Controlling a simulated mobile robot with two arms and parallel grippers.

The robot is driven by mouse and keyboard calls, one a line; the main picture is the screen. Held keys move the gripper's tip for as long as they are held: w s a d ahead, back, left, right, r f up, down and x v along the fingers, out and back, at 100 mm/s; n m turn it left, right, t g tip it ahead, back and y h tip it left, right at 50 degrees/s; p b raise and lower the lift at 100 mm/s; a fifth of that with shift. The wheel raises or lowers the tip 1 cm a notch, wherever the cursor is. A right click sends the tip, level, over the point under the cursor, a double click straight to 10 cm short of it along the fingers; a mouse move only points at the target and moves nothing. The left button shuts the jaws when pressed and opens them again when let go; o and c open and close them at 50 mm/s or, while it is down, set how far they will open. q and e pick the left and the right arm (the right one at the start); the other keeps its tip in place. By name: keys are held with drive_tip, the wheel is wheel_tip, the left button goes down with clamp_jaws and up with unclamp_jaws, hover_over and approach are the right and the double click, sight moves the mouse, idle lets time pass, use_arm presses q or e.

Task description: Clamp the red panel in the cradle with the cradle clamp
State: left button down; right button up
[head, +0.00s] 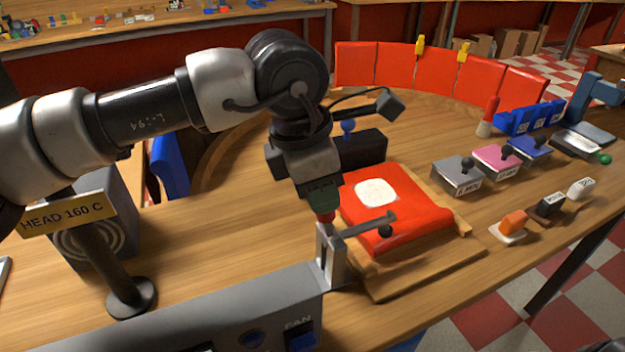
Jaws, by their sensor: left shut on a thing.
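The red panel (415,222) lies on the wooden cradle (375,288), with a whitish rounded patch on its upper left. The cradle clamp (331,262) is a grey bracket at the cradle's left edge. I cannot tell whether the foot presses on the panel. My left gripper (324,207) points down above the bracket and is shut on a red piece at the clamp's top, seemingly its handle. The fingertips are partly hidden. My right gripper is not in view.
A grey console (210,315) fills the near left, beside a sign on a stand (128,290). A dark block (360,155) stands behind the cradle. Labelled boxes (458,178) and small stamp-like blocks (510,228) stand to the right. Red curved panels (440,72) line the back.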

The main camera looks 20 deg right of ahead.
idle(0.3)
use_arm(q)
drive_tip(key=c, duration=0.8)
unclamp_jaws()
drive_tip(key=shift+d, duration=0.1)
drive_tip(key=shift+c, duration=0.2)
drive_tip(key=p+v, duration=0.5)
drive_tip(key=v, duration=0.5)
drive_tip(key=shift+r, duration=0.4)
drive_tip(key=shift+w, duration=0.1)
